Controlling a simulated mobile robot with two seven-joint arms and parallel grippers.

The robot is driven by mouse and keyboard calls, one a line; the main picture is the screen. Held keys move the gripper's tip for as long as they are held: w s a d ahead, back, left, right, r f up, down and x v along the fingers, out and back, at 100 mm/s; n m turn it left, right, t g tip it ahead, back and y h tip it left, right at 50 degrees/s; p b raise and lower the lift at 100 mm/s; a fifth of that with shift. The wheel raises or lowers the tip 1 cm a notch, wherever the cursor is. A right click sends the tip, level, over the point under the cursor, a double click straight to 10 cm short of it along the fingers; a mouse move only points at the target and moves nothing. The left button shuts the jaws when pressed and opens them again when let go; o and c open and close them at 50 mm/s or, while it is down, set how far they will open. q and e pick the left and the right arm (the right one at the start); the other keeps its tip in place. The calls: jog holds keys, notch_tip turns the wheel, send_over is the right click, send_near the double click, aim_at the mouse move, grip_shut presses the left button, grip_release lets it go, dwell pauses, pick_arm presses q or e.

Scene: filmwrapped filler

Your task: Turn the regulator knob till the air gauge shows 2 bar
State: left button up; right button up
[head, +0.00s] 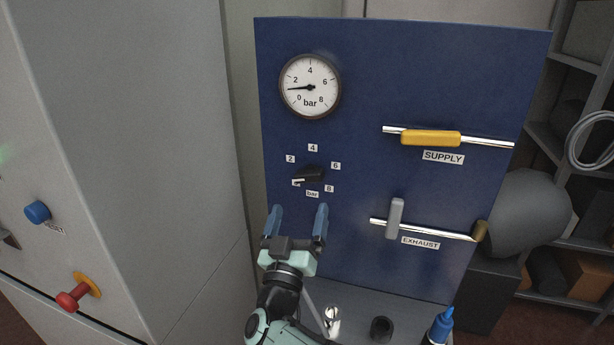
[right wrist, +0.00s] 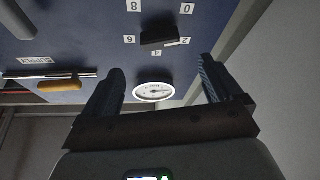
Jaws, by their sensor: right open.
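The round air gauge (head: 322,106) is at the upper left of the blue panel, with its needle pointing left between 0 and 2, at about 1 bar. It also shows foreshortened in the right wrist view (right wrist: 153,92). The black regulator knob (head: 312,173) sits below it inside a ring of number labels, its pale-marked end toward the lower left by the 0 label. In the right wrist view the knob (right wrist: 157,38) lies ahead of the fingers. My right gripper (head: 299,210) is open and empty, just below the knob and apart from it. My left gripper is out of view.
A yellow supply handle (head: 431,138) and a grey exhaust handle (head: 395,217) sit on rails on the panel's right side. A grey cabinet (head: 130,120) with a blue button (head: 37,212) and red knob (head: 73,299) is at left.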

aim_at(307, 180)
jog(key=p+x, duration=0.2)
jog(key=x, duration=0.6)
jog(key=shift+w+p, duration=0.15)
jog(key=shift+p, duration=0.2)
jog(key=shift+w+d, duration=0.1)
jog(key=shift+w, duration=0.35)
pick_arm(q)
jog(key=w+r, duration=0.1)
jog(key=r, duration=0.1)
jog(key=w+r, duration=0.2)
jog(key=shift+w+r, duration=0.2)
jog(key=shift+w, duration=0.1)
pick_arm(e)
jog(key=shift+s, duration=0.1)
jog(key=shift+r, duration=0.1)
jog(key=c, duration=1.1)
